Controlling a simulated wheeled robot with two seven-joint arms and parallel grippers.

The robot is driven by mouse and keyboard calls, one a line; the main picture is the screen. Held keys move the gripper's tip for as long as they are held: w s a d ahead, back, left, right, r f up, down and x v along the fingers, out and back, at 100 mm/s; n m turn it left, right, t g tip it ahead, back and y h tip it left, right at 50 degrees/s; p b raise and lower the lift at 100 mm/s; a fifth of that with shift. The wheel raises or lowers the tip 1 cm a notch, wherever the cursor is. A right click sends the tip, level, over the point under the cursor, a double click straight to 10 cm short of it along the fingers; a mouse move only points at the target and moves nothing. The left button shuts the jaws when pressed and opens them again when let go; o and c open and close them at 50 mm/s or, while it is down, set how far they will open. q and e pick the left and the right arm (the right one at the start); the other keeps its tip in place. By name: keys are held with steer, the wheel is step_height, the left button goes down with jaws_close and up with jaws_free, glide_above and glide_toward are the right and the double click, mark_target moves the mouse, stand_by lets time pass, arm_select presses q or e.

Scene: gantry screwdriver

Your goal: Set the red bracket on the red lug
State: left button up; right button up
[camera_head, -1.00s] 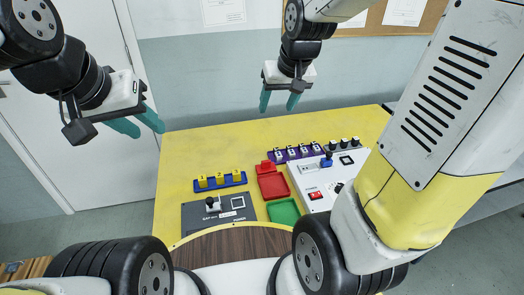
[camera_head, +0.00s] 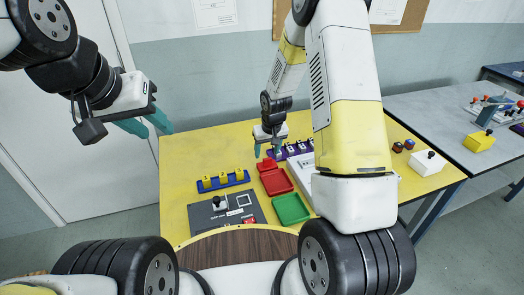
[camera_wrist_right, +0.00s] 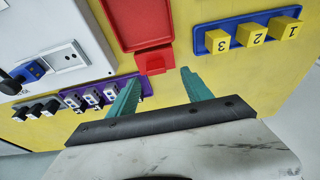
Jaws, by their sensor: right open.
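A small red block (camera_head: 267,162) sits at the far edge of a red tray (camera_head: 276,182) on the yellow table. It also shows in the right wrist view (camera_wrist_right: 155,60), just ahead of the fingertips. I cannot tell whether this block is the bracket, and I cannot pick out a separate red lug. My right gripper (camera_head: 267,152) is open and empty above the table near the block, its teal fingers on either side of the block in the right wrist view. My left gripper (camera_head: 150,126) is open and empty, high at the left.
A blue rack (camera_head: 222,183) with yellow numbered blocks stands left of the tray. A purple rack (camera_head: 297,151) is to the right. A green tray (camera_head: 290,209) and grey panel (camera_head: 226,213) lie nearer. My right arm hides much of the white panel (camera_wrist_right: 62,52).

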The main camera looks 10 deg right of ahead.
mark_target(268, 158)
steer(key=x, duration=0.5)
steer(key=shift+d, duration=0.4)
jaws_close()
